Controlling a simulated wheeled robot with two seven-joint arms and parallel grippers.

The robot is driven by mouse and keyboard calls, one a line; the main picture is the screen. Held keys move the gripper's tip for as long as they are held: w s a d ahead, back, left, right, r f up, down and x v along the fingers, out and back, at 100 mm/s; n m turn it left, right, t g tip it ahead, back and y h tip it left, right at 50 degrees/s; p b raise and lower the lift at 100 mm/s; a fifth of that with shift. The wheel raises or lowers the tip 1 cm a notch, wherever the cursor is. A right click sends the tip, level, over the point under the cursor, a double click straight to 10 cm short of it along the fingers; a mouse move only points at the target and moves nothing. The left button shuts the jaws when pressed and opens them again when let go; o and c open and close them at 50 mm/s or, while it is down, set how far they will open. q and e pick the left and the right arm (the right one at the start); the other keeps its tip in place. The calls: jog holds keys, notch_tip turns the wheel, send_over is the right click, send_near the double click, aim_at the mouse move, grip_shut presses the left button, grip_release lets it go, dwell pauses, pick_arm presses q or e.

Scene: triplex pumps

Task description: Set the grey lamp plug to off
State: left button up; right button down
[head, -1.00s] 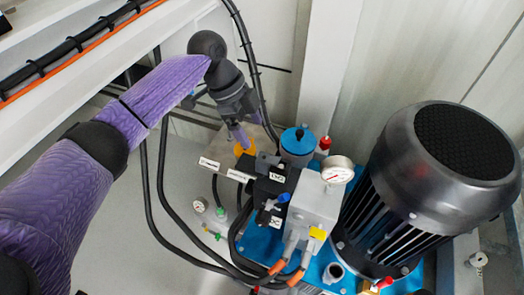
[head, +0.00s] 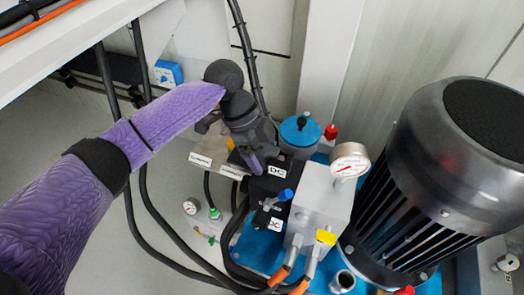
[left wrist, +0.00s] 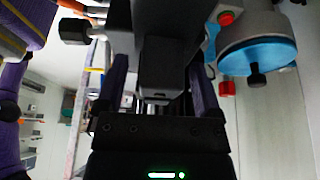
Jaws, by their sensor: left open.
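My left gripper (head: 250,158) is over the top of the black valve block (head: 268,190), pointing down, with one purple finger showing. In the left wrist view, the two purple fingers of my left gripper (left wrist: 162,95) are spread apart. A dark grey boxy plug (left wrist: 165,85) lies between them in that picture, with gaps on both sides; I cannot tell whether it is the grey lamp plug or whether either finger touches it. In the head view the gripper hides most of that spot. No lit lamp shows on the plug. My right gripper is not in view.
A blue-capped reservoir (head: 301,132) and a red cap (head: 331,132) stand close right of the gripper. A pressure gauge (head: 349,161) tops the grey manifold (head: 318,205). A large motor (head: 450,170) fills the right. Black hoses (head: 145,210) hang at the left.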

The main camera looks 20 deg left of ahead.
pick_arm(q)
grip_shut()
dwell(0.3)
jog(key=a, duration=0.3)
jog(key=shift+w+a+r+p, duration=0.1)
jog(key=shift+a+p, duration=0.1)
jog(key=shift+p, duration=0.2)
jog(key=shift+a, duration=0.15)
grip_release()
jog(key=shift+a, duration=0.15)
